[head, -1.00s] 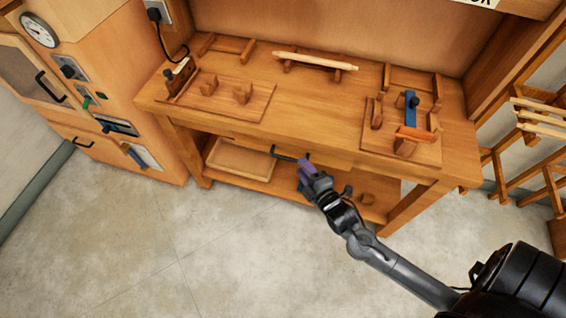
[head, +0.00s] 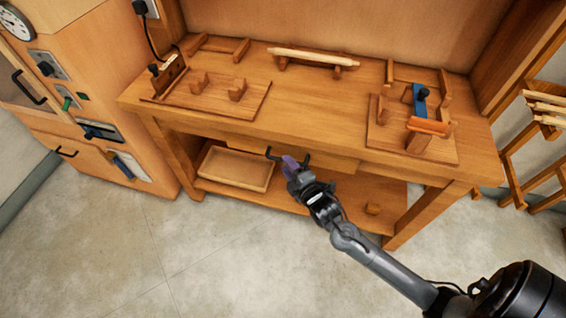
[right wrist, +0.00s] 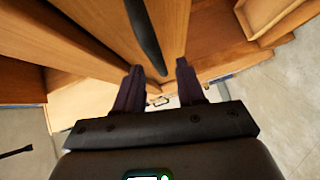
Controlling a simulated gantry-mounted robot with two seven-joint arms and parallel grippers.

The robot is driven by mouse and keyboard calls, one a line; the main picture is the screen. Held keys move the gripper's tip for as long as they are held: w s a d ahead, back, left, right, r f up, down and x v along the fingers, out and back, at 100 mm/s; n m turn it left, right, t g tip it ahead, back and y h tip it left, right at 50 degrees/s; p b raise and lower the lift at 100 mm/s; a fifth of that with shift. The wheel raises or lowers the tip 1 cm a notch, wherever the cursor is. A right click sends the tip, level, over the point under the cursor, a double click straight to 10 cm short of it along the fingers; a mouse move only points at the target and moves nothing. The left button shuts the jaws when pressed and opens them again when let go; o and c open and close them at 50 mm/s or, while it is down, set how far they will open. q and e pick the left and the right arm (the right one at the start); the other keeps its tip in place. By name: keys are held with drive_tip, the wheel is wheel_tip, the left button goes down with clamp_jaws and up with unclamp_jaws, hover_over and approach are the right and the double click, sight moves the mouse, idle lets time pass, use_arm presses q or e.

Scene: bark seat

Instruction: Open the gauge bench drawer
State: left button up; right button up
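The bench drawer (head: 335,162) sits under the bench top, and its front looks shut. It has a dark bar handle (head: 272,154), partly hidden by my right gripper. My right gripper (head: 289,160) is at the handle, with its purple fingers reaching toward the drawer front. In the right wrist view, the two dark fingers (right wrist: 159,66) are apart. The handle (right wrist: 147,35) runs down between the fingertips, with a visible gap on each side. The drawer front also shows there (right wrist: 172,22). My left gripper is not in view.
The bench top (head: 310,110) carries wooden fixtures and a blue tool (head: 420,100). A shallow wooden tray (head: 236,168) rests on the lower shelf. A cabinet with a gauge (head: 15,22) stands left, a wooden rack (head: 515,150) right. The floor in front is clear.

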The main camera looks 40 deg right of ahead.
drive_tip(key=shift+b+x, duration=0.55)
drive_tip(key=shift+x, duration=1.35)
clamp_jaws()
